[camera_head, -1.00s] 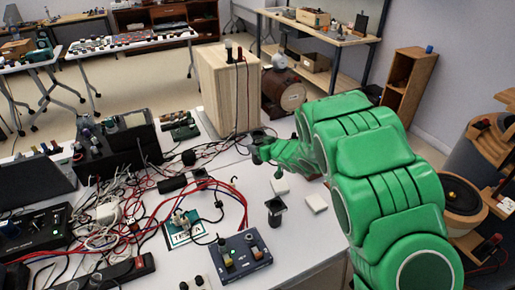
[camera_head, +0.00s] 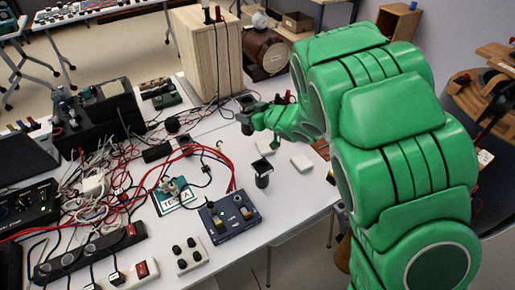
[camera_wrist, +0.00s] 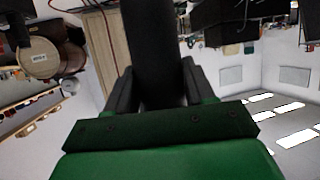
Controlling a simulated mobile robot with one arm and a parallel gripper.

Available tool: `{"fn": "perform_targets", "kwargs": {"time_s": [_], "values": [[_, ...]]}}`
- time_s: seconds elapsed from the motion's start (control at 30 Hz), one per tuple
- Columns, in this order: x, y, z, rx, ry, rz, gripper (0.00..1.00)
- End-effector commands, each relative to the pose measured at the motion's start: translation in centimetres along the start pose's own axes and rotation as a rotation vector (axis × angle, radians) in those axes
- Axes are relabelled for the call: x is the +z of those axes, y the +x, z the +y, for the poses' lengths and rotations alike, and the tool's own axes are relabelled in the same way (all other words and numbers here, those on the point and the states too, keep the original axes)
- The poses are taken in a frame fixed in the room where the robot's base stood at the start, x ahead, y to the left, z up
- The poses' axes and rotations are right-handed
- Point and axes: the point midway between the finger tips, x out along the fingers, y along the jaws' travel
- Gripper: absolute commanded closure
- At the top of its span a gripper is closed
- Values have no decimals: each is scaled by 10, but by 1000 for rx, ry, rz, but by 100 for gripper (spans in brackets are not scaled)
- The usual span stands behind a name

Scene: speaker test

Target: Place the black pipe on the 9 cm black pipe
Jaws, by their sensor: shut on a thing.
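My gripper (camera_head: 244,117) is shut on a black pipe (camera_wrist: 152,45), which stands out between the two dark fingers in the wrist view. In the head view the gripper is small and dark at the end of my green arm, above the table, and the held pipe is hard to separate from it. Another short black pipe (camera_head: 262,180), likely the 9 cm one, stands upright on the white table (camera_head: 290,199). It is below and slightly right of the gripper in the picture, apart from it. Nothing shows on its top.
Two small white blocks (camera_head: 301,162) lie behind and beside the standing pipe. A blue control box (camera_head: 228,222) is left of and in front of it. Tangled cables (camera_head: 110,185) cover the table's left. A wooden speaker box (camera_head: 205,55) stands behind the gripper.

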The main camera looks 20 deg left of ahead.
Motion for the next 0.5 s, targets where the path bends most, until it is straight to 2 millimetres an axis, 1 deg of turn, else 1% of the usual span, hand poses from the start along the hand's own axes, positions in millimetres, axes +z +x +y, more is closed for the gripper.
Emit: {"fn": "perform_targets", "kwargs": {"time_s": [0.07, 0.17, 0.4, 0.5], "values": [[-7, -14, 0, -37, -20, 2, 78], [-12, -35, -7, -106, -50, 2, 78], [-9, -90, -29, -268, -115, 0, 78], [-5, -109, -37, -318, -134, -2, 78]]}}
